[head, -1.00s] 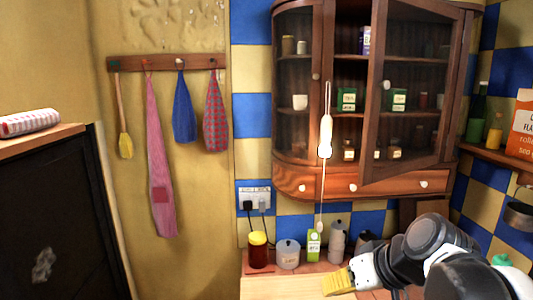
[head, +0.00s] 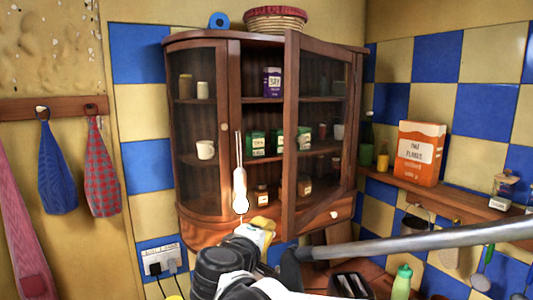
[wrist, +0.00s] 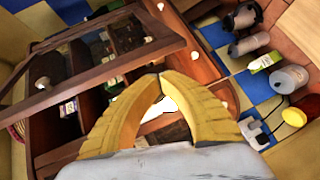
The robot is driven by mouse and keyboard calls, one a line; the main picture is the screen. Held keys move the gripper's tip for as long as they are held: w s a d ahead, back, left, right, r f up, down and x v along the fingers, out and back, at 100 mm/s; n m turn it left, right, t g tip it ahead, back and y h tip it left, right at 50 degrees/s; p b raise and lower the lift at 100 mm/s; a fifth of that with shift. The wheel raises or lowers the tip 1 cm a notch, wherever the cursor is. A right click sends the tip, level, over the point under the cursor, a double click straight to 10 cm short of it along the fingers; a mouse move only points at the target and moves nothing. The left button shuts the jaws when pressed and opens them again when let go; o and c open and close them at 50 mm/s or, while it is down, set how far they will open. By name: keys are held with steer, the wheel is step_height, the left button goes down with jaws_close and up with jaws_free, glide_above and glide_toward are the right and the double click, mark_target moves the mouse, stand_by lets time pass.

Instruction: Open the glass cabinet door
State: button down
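The brown wooden cabinet (head: 203,230) hangs on the tiled wall. Its right glass door (head: 290,150) is swung partly outward, with bare shelves and jars showing left of its free edge. My gripper (head: 266,222) has yellow fingers and is in front of the cabinet's lower part, below and left of the door's free edge. In the wrist view its fingertips (wrist: 160,77) meet, with nothing visibly held. Contact with the cabinet cannot be told.
A thin white hanging thing (head: 240,190) is in front of the cabinet. A shelf (head: 450,200) with an oat flakes box (head: 419,152) is to the right. A basket (head: 275,20) sits on top of the cabinet. A green bottle (head: 402,280) stands below.

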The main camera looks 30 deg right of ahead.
steer(key=w+a+r+n+t+h+p, duration=0.2)
steer(key=w+r+p, duration=0.15)
steer(key=r, duration=0.55)
steer(key=w+d, duration=0.3)
steer(key=d, duration=0.5)
steer(key=shift+w+d+p, duration=0.3)
steer(key=shift+w+p, duration=0.1)
steer(key=shift+s, duration=0.1)
steer(key=shift+s+y, duration=0.15)
steer(key=shift+y, duration=0.15)
